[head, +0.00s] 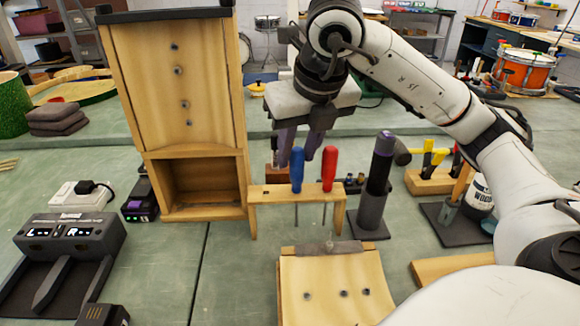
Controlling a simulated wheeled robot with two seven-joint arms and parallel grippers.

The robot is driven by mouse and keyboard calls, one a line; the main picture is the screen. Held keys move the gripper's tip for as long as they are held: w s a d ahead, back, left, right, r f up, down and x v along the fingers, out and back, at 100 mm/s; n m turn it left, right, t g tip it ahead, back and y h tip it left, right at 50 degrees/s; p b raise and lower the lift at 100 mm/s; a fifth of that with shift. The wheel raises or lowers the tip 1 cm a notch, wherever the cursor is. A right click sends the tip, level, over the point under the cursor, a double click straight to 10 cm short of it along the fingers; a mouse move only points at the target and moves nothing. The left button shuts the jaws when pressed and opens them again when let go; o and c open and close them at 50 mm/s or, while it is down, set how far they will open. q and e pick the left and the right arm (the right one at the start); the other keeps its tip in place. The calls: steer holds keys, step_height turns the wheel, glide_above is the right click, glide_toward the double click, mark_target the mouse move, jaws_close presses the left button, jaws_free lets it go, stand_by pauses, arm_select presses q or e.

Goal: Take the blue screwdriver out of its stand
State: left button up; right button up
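The blue screwdriver (297,171) stands upright in a small wooden stand (268,196), handle up, with its shaft showing below the top board. A red screwdriver (329,168) stands in the same stand just to its right. My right gripper (297,158) points down from above, at the top of the blue handle. Its two dark fingers are apart, one to each side of the handle in the picture. I cannot tell whether they are level with the handle or a little behind it. Nothing is held. My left gripper is not in view.
A tall wooden box (185,110) stands close on the left. A dark cylinder with a purple band (377,180) stands close on the right. A wooden block with holes (335,285) lies in front. A charger (70,245) is at the left front.

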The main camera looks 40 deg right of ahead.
mark_target(294, 171)
steer(key=x, duration=0.6)
steer(key=shift+d+f, duration=0.2)
steer(key=shift+f, duration=0.2)
jaws_close()
